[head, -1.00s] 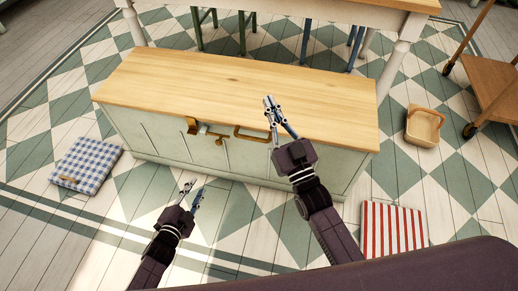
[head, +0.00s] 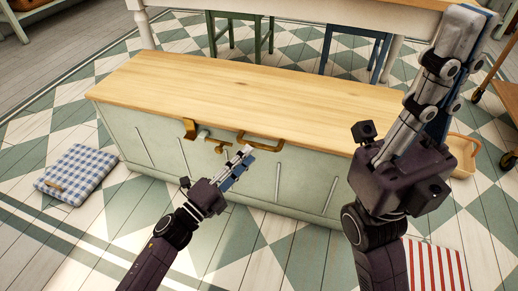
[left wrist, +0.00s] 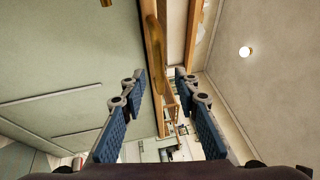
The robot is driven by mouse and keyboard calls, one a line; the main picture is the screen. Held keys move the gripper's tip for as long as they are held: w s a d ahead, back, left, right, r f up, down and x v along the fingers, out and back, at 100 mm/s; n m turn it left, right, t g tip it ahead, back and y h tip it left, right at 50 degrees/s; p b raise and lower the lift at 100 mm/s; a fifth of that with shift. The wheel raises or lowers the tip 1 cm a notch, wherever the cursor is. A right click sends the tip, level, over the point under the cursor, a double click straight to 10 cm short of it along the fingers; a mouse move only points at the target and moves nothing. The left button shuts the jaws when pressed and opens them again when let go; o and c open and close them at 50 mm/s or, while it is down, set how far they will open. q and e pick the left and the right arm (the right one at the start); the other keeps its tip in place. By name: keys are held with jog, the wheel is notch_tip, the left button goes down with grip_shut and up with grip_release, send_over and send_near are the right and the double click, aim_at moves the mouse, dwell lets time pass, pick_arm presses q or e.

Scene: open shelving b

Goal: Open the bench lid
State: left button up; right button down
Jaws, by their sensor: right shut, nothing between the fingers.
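The bench has a pale green body (head: 150,145) and a light wooden lid (head: 240,88), which lies flat and closed. A brass handle (head: 262,142) sits at the lid's front edge; a brass part shows beyond my fingers in the left wrist view (left wrist: 153,45). A brass latch-like fitting (head: 191,128) is left of the handle. My left gripper (head: 243,162) is in front of the bench, just below the handle. Its fingers are apart with nothing between them in the left wrist view (left wrist: 161,80). My right gripper (head: 462,35) is shut and empty, raised close to the head camera.
A blue checked cushion (head: 80,172) lies on the floor at left, a red striped one (head: 437,265) at lower right. A basket (head: 463,155) is partly hidden behind my right gripper. A table with stools (head: 240,30) stands behind the bench, a wooden cart (head: 500,95) at right.

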aim_at(258, 144)
pick_arm(q)
jog(key=shift+b+x, duration=0.65)
jog(key=shift+x, duration=2.15)
jog(key=shift+f, duration=0.1)
grip_shut()
